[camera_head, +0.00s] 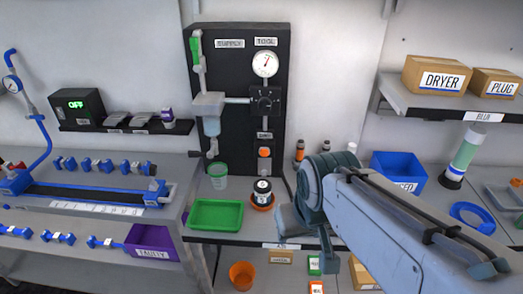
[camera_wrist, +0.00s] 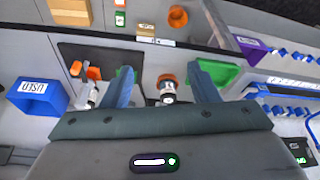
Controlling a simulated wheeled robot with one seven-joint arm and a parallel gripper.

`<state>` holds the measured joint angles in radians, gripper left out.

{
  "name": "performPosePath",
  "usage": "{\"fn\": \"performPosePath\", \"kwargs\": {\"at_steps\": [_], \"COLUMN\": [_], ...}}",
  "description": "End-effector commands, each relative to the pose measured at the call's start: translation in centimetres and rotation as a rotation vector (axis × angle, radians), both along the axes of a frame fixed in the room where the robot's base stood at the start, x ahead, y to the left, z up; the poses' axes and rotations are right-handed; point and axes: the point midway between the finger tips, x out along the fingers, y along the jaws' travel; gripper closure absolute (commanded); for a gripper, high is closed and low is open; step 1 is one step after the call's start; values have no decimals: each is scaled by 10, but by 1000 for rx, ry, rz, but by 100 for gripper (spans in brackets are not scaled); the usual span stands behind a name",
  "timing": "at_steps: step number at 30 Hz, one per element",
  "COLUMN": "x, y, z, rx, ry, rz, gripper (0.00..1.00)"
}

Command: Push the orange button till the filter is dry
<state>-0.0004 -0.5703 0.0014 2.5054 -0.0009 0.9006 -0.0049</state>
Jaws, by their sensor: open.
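An orange button (camera_head: 264,152) sits low on the black upright panel (camera_head: 228,75), under a small label and below the dark valve block. A filter unit with a clear bluish bowl (camera_head: 211,126) hangs on the panel's left side; its wetness is too small to tell. My gripper (camera_head: 293,224) is in front and to the right of the panel, low over the bench and apart from the button. In the wrist view my gripper (camera_wrist: 160,72) has its two fingers spread wide with nothing gripped. The button cannot be made out there.
A black-and-white jar (camera_head: 263,187) stands in an orange dish, also seen in the wrist view (camera_wrist: 167,90). A green tray (camera_head: 216,214) and clear green cup (camera_head: 218,176) are left of it. Small orange-capped bottles (camera_head: 299,151) and a blue bin (camera_head: 398,174) stand right.

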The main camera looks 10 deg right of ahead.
Motion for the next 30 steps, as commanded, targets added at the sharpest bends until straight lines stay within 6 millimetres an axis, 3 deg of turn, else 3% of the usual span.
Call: {"fn": "performPosePath", "kwargs": {"at_steps": [1, 5, 6, 30], "x": [0, 0, 0, 0], "y": [0, 0, 0, 0], "z": [0, 0, 0, 0], "rx": [0, 0, 0, 0], "ry": [0, 0, 0, 0], "rz": [0, 0, 0, 0], "gripper": [60, 96, 100, 100]}}
